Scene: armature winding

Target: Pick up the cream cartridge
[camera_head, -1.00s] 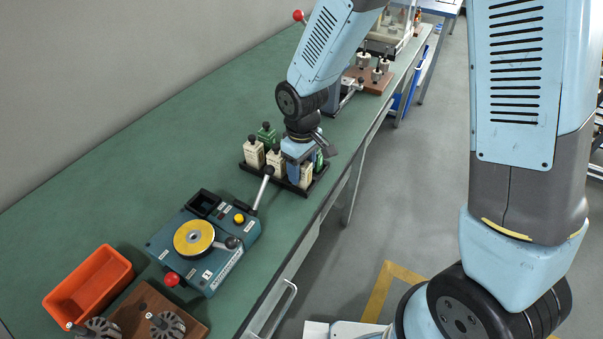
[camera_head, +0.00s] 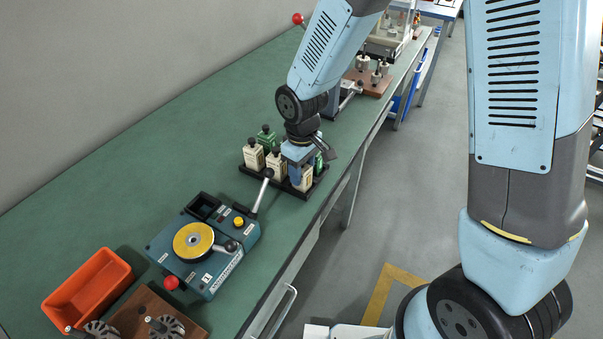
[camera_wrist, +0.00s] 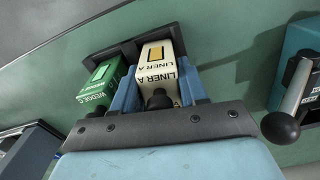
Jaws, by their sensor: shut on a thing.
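My gripper (camera_head: 297,162) is over the right part of a black rack (camera_head: 262,177). In the wrist view its blue fingers (camera_wrist: 158,84) are shut on a cream cartridge (camera_wrist: 157,62) marked "LINER A", one finger on each side. The cartridge's dark knob points toward my palm. In the head view this cream cartridge (camera_head: 304,180) shows partly below my gripper. Whether its base is clear of the rack cannot be told. A green cartridge (camera_wrist: 102,83) marked "WEDGE C" stands close to the left finger in the wrist view.
Other cream cartridges (camera_head: 254,156) and a green one (camera_head: 266,138) stand in the rack. A blue-green winding device (camera_head: 206,248) with a lever (camera_head: 262,192) is close in front. An orange bin (camera_head: 88,290) is at the lower left. The green bench behind the rack is clear.

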